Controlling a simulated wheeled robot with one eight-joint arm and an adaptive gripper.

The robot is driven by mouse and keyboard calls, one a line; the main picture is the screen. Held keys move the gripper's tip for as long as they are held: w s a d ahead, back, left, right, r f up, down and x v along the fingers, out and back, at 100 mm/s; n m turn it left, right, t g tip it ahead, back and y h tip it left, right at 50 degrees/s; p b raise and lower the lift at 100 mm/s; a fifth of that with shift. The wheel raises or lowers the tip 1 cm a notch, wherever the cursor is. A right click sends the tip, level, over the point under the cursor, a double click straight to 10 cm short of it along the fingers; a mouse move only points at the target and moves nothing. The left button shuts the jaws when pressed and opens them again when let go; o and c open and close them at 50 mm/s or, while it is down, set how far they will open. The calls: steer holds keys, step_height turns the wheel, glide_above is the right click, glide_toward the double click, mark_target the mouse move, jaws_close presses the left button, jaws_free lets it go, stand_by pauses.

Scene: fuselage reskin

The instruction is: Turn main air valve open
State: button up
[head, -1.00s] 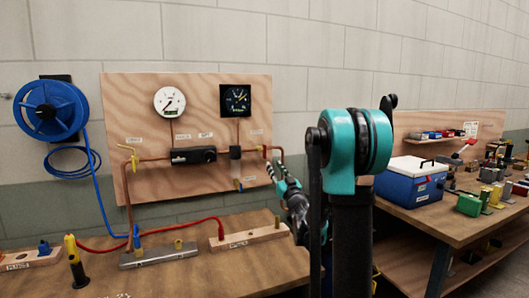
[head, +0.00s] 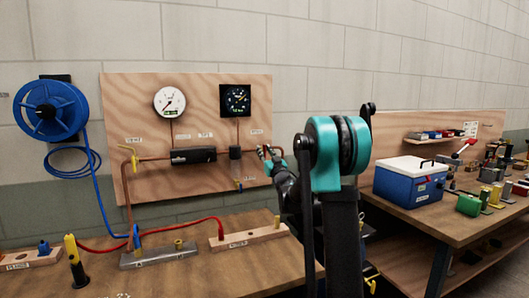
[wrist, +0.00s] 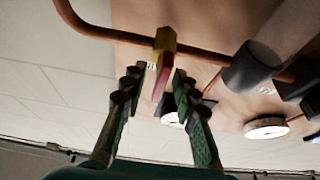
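A valve with a yellow body (wrist: 165,40) and a red handle (wrist: 161,80) sits on the copper pipe (wrist: 100,33) in the wrist view. My gripper (wrist: 160,78) is open, with one finger on each side of the red handle. Gaps seem to show between handle and fingers; I cannot tell whether either touches. In the head view my gripper (head: 266,153) is at the right end of the board's pipework and hides most of this valve. A second, yellow valve (head: 130,157) is at the left end. The labels are too small to read, so I cannot tell which is the main valve.
The plywood board (head: 225,185) carries a white gauge (head: 169,102), a black gauge (head: 236,98) and a dark block (head: 193,156). A blue hose reel (head: 51,108) hangs left. Below, the bench (head: 205,270) holds a metal manifold (head: 160,256) and a red hose (head: 195,224).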

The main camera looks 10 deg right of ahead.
jaws_close()
steer(key=shift+n+y, duration=0.4)
steer(key=shift+n, duration=0.2)
steer(key=n+g+y, duration=0.1)
steer(key=n, duration=0.3)
steer(key=shift+y, duration=0.4)
steer(key=n+g+y, duration=0.1)
steer(key=n, duration=0.1)
steer(key=n+y, duration=0.1)
steer(key=n, duration=0.2)
steer(key=shift+a+g, duration=0.1)
steer(key=shift+g, duration=0.3)
steer(key=n+g, duration=0.1)
steer(key=n, duration=0.2)
steer(key=n+g+y, duration=0.1)
steer(key=n, duration=0.3)
steer(key=shift+s+a+f, duration=0.1)
steer(key=shift+a+f, duration=0.05)
steer(key=n+g, duration=0.2)
steer(key=n, duration=0.3)
steer(key=shift+f, duration=0.15)
steer(key=shift+n+g, duration=0.3)
